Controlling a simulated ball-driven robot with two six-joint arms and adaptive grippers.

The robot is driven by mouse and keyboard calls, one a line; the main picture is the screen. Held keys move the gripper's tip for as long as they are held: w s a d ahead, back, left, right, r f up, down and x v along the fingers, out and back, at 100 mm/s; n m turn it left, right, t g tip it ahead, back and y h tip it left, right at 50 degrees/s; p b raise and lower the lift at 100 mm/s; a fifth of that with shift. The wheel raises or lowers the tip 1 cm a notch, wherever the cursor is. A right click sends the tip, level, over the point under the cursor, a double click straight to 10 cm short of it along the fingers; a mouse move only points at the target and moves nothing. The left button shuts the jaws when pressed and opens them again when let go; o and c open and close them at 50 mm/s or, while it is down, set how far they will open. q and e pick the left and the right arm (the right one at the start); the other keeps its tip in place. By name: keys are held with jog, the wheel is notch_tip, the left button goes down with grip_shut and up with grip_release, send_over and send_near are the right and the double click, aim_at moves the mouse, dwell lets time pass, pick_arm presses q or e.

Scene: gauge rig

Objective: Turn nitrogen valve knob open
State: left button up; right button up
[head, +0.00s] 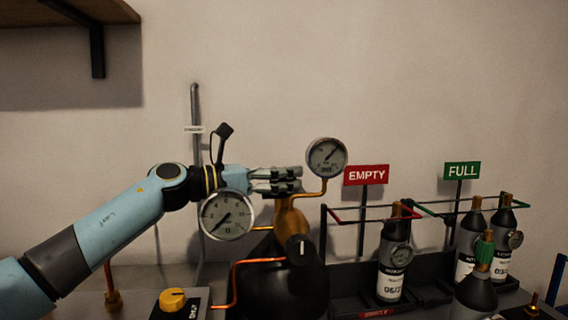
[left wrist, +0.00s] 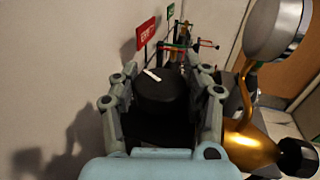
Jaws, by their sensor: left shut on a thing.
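My left gripper (head: 275,181) reaches in from the left at the regulator, its fingers pointing right. In the left wrist view its fingers (left wrist: 163,105) are shut around a round black valve knob (left wrist: 163,92) with a white pointer line. The pointer lies slanted on the knob's face. In the head view the fingers hide this knob. The brass regulator body (head: 290,220) is just below the fingers and shows in the left wrist view (left wrist: 250,148). Another black knob with a white mark (head: 300,250) sits in front of that body. My right gripper is not in view.
A large gauge (head: 228,215) stands in front of my wrist; a smaller gauge (head: 326,157) is just right of the fingertips. A red EMPTY sign (head: 366,175), a green FULL sign (head: 462,170) and a cylinder rack stand to the right. A yellow knob (head: 173,300) is at the lower left.

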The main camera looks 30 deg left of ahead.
pick_arm(q)
jog(key=o, duration=1.2)
jog(key=shift+a, duration=0.1)
notch_tip(320, 180, up, 10)
